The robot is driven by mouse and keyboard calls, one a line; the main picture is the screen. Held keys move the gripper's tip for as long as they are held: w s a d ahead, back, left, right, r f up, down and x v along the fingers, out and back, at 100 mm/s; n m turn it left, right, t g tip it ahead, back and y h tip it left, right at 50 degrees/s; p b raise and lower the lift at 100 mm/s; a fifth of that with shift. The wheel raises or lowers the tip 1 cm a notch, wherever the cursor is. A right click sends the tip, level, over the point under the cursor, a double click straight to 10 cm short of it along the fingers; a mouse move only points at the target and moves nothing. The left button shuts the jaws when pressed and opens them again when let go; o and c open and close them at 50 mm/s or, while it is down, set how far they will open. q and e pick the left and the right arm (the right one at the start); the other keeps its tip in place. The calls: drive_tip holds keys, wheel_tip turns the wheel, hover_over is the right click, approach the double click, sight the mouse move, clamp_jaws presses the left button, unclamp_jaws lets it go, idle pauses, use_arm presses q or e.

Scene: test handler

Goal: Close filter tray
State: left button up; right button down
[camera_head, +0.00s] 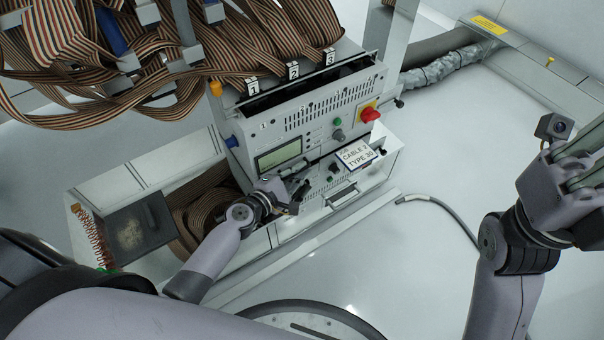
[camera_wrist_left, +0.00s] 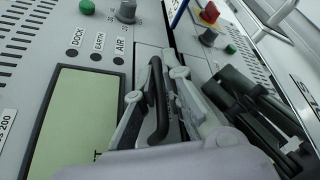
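The grey test machine (camera_head: 300,125) stands in the middle of the head view. My left gripper (camera_head: 296,190) is at its lower front, below the display. In the left wrist view, the fingers of my left gripper (camera_wrist_left: 163,92) lie on both sides of a black handle (camera_wrist_left: 157,105) and appear closed on it. The handle sits on the front panel beside the display (camera_wrist_left: 75,120). The tray body behind it is hidden, so how far out it stands cannot be told. My right gripper (camera_head: 588,175) is at the right edge, partly cut off, away from the machine.
A card reading CABLE 2 TYPE 30 (camera_head: 356,154) and a red button (camera_head: 370,114) are right of the left gripper. Striped ribbon cables (camera_head: 150,60) hang above.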

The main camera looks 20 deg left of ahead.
use_arm(q)
drive_tip(key=shift+o, duration=0.6)
drive_tip(key=shift+s, duration=0.15)
drive_tip(key=v, duration=1.1)
drive_tip(key=shift+s+a+r, duration=0.1)
drive_tip(key=shift+s+a, duration=0.1)
drive_tip(key=shift+s, duration=0.15)
